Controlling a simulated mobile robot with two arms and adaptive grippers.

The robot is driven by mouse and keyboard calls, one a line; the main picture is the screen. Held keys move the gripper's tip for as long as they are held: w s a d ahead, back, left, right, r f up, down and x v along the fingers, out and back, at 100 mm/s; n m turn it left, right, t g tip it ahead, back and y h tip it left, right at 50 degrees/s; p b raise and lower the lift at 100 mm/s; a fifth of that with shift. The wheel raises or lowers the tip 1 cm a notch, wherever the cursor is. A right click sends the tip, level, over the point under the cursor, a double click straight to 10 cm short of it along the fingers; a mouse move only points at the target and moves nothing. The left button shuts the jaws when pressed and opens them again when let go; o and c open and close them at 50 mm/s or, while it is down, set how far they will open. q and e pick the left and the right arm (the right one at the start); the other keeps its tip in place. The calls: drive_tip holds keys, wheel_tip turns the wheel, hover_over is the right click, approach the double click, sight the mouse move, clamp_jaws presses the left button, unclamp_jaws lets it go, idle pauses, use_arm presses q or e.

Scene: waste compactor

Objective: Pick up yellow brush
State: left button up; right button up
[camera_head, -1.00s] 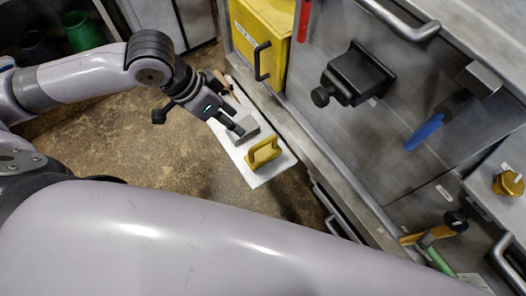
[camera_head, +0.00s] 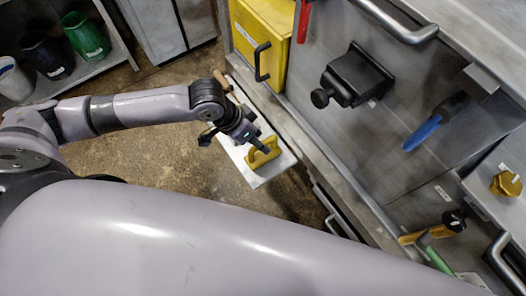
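The yellow brush (camera_head: 262,154) lies on a pale shelf board (camera_head: 268,174) below the front of the machine. Its handle loop faces up. My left gripper (camera_head: 254,139) reaches in from the left and is right beside the brush, at its upper left edge. The gripper's fingers are small and partly hidden, so I cannot tell whether they are open or shut, or whether they touch the brush. My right gripper is not in view.
The machine front (camera_head: 340,130) rises to the right of the board, with a black latch (camera_head: 354,77), a blue handle (camera_head: 422,132) and a yellow bin (camera_head: 262,38). Bins stand on a shelf (camera_head: 75,72) at upper left.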

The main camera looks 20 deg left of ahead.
sight(255, 159)
use_arm(q)
drive_tip(key=x, duration=0.3)
drive_tip(key=shift+w+d+f, duration=0.15)
drive_tip(key=shift+w, duration=0.05)
drive_tip(key=shift+c, duration=0.2)
clamp_jaws()
idle(0.5)
